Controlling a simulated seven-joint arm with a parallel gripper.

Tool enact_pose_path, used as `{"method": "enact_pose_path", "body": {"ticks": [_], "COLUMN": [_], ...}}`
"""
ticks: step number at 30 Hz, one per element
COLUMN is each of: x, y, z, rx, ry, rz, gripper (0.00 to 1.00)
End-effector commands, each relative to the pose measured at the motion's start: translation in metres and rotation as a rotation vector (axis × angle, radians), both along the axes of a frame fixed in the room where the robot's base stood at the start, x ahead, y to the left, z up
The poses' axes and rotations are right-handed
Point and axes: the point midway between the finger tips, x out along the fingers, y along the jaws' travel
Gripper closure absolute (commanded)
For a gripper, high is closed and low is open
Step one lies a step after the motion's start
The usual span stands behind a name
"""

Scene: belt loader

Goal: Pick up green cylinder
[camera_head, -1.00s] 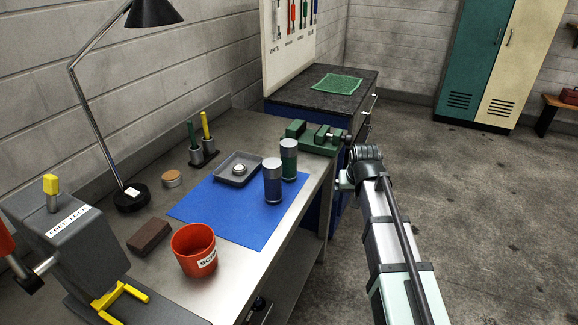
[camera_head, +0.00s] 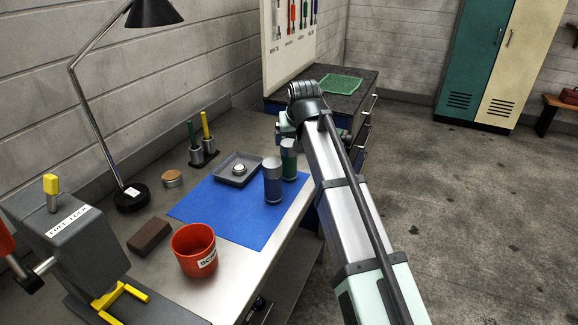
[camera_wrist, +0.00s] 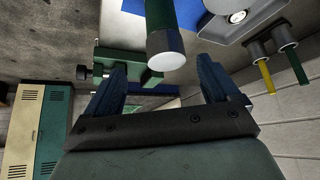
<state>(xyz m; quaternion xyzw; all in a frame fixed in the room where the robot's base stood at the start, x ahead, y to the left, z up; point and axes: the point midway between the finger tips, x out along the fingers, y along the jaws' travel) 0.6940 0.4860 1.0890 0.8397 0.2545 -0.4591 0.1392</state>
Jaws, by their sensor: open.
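My gripper (camera_head: 284,128) is at the green cylinder's upper end. In the wrist view my gripper (camera_wrist: 161,68) is open and empty, its fingers spread to either side of the cylinder's pale end; I see no contact.
A grey tray (camera_head: 237,170) with a small round part lies left of the cylinders. A green vise, seen in the wrist view (camera_wrist: 140,60), is close to my gripper. A red cup (camera_head: 192,250) and brown block (camera_head: 149,235) are nearer the front.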

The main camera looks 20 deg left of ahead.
Motion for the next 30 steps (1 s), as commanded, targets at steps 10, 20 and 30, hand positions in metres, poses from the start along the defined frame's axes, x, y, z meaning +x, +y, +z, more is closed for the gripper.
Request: {"method": "enact_pose_path", "body": {"ticks": [10, 20, 30], "x": [0.019, 0.027, 0.043], "y": [0.013, 0.022, 0.038], "z": [-0.036, -0.048, -0.079], "rx": [0.0, 0.001, 0.0], "ry": [0.0, -0.001, 0.0], "rz": [0.0, 0.0, 0.0], "gripper": [0.12, 0.12, 0.12]}}
